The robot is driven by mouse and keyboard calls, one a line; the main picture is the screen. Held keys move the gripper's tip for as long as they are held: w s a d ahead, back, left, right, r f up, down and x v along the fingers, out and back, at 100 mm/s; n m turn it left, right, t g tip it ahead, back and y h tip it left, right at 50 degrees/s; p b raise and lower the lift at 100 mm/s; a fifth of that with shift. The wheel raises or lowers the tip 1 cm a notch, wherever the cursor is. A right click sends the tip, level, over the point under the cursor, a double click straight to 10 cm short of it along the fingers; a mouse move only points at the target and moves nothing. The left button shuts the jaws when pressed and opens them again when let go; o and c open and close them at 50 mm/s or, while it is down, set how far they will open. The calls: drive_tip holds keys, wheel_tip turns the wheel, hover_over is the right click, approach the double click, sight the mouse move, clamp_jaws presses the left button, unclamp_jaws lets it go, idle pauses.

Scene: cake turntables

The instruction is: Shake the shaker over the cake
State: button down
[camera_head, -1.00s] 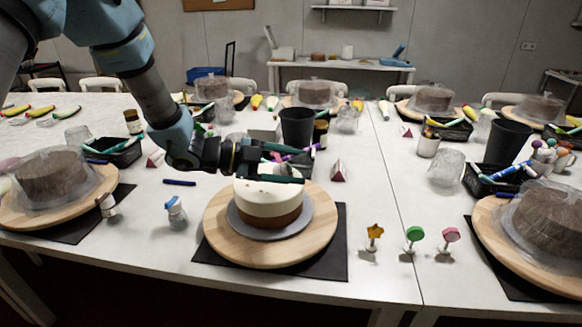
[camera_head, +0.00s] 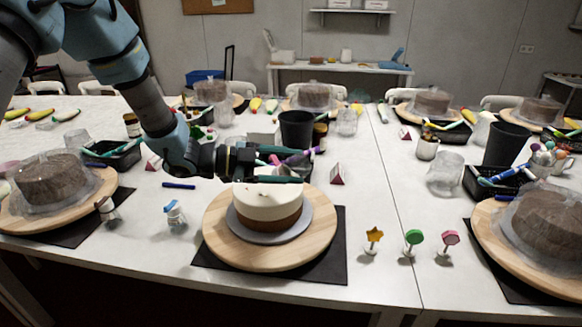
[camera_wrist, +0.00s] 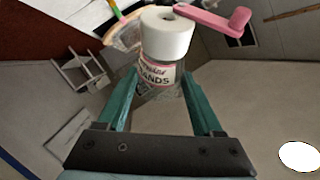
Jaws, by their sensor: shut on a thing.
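The cake (camera_head: 268,207) has white icing over a brown base. It sits on a grey plate (camera_head: 240,229) on a round wooden turntable (camera_head: 217,248). My gripper (camera_head: 300,175) is just above the cake's top in the head view. In the wrist view, my gripper's green fingers (camera_wrist: 158,108) are shut on the shaker (camera_wrist: 165,38), which has a white top, a pink crank handle and a clear, labelled body. The shaker's lower part is partly hidden by the gripper. In the head view I cannot make the shaker out clearly.
A small blue-topped jar (camera_head: 174,214) stands left of the turntable. Star, green and pink toppers (camera_head: 414,238) stand to the right. A black cup (camera_head: 297,130) is behind. Covered cakes (camera_head: 52,180) stand on both sides. A black mat (camera_head: 333,262) lies under the turntable.

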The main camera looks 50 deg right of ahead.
drive_tip(key=shift+s+r, duration=0.45)
drive_tip(key=shift+r, duration=0.05)
drive_tip(key=shift+f, duration=0.15)
drive_tip(key=shift+w+f+b, duration=0.3)
drive_tip(key=shift+w+f, duration=0.15)
drive_tip(key=shift+w+r, duration=0.15)
drive_tip(key=shift+r, duration=0.1)
